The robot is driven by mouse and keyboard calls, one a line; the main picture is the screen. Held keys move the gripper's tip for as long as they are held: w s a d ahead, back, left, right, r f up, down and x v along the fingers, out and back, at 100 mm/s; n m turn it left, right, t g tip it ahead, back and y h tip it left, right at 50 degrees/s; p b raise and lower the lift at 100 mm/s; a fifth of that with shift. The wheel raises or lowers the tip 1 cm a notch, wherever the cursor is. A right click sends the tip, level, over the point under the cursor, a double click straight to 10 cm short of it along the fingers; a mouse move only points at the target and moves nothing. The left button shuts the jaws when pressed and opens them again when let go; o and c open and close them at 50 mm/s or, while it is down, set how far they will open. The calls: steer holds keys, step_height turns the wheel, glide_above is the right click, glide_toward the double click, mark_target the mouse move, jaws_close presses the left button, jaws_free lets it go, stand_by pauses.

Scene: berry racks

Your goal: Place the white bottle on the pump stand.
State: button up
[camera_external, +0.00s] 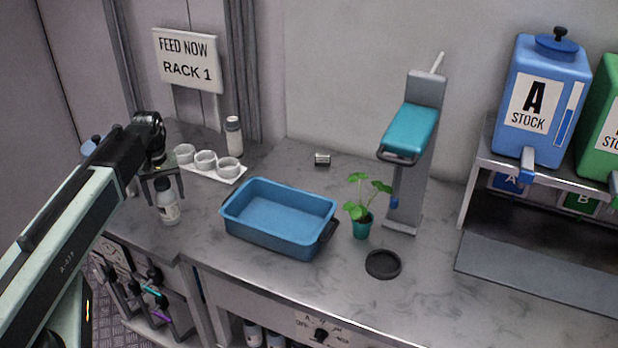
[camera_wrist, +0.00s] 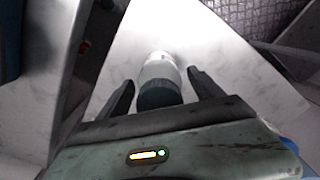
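A white bottle (camera_external: 168,206) with a dark cap and a small label stands upright on the counter at the left, near its front edge. My gripper (camera_external: 163,183) is at the bottle's top, with its fingers on either side. In the wrist view the bottle (camera_wrist: 160,72) lies between the open fingers of my gripper (camera_wrist: 163,88), with small gaps at the cap. A grey upright stand (camera_external: 411,190) with a teal head (camera_external: 409,130) stands right of centre; it looks like the pump stand. Its foot rests on the counter.
A blue tray (camera_external: 275,237) and a potted plant (camera_external: 362,228) stand between the bottle and the stand. A black round dish (camera_external: 383,264) lies in front. Behind are a white cup holder (camera_external: 233,178) and another pale bottle (camera_external: 234,140). A blue stock tank (camera_external: 543,100) is at right.

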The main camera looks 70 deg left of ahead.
steer(key=shift+r, duration=0.1)
step_height(320, 180, up, 12)
steer(key=p, duration=1.2)
steer(key=shift+r, duration=0.15)
steer(key=w+d+m, duration=0.8)
steer(key=w+d, duration=1.1)
steer(key=d, duration=0.5)
steer(key=w+d+m, duration=0.2)
steer(key=d, duration=0.6)
steer(key=w+d+m, duration=0.2)
steer(key=d+m, duration=0.1)
steer(key=d, duration=0.5)
steer(key=shift+w, duration=0.25)
steer(key=shift+o, duration=0.4)
steer(key=d+m, duration=0.5)
steer(key=d, duration=1.1)
